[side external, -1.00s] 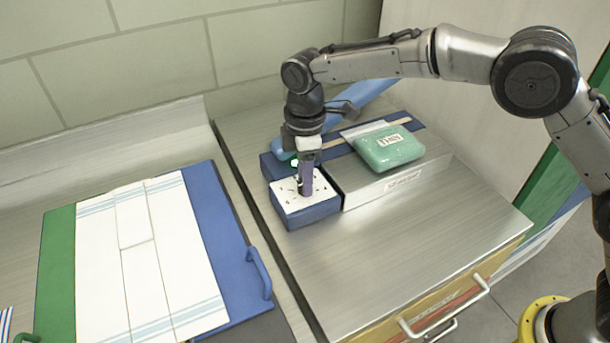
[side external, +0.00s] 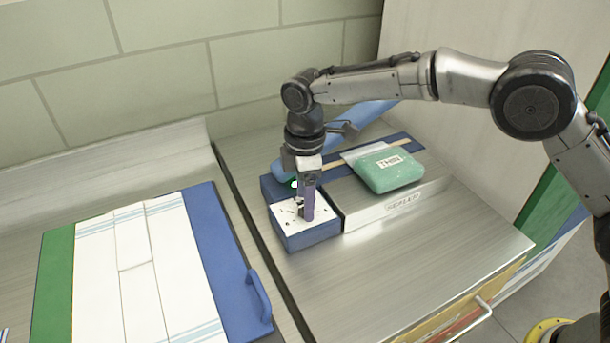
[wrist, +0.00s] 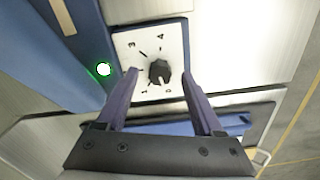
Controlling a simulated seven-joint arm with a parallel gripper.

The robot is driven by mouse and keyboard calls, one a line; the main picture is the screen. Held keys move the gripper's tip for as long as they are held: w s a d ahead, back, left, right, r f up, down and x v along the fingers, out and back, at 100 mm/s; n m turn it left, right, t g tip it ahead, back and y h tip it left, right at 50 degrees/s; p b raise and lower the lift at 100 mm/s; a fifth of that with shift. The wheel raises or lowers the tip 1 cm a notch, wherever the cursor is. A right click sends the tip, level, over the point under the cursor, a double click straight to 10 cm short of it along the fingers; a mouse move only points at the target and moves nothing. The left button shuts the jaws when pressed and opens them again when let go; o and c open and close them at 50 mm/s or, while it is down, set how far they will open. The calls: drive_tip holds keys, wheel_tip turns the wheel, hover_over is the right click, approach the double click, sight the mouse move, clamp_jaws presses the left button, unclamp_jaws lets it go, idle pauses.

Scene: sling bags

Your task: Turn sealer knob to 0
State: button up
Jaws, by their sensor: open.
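The sealer (side external: 392,212) stands on the steel counter, with a blue control box at its left end. The box's white dial face (wrist: 143,50) carries black marks and a black knob (wrist: 159,71), plain in the wrist view. The dial digits are too small to read surely, and the knob's exact setting is unclear. My gripper (wrist: 160,74) is open, its two purple fingers pointing down, one on each side of the knob. In the side view the fingers (side external: 308,215) reach the dial face and largely hide the knob. I cannot tell whether either finger touches it.
A green pouch (side external: 384,167) lies on the sealer. A green light (wrist: 103,69) glows on the blue housing beside the dial. A blue roll-like bar (side external: 365,115) runs behind. The front counter is clear.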

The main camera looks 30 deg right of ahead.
wheel_tip(320, 180, up, 13)
drive_tip(key=shift+r, duration=0.2)
idle(0.6)
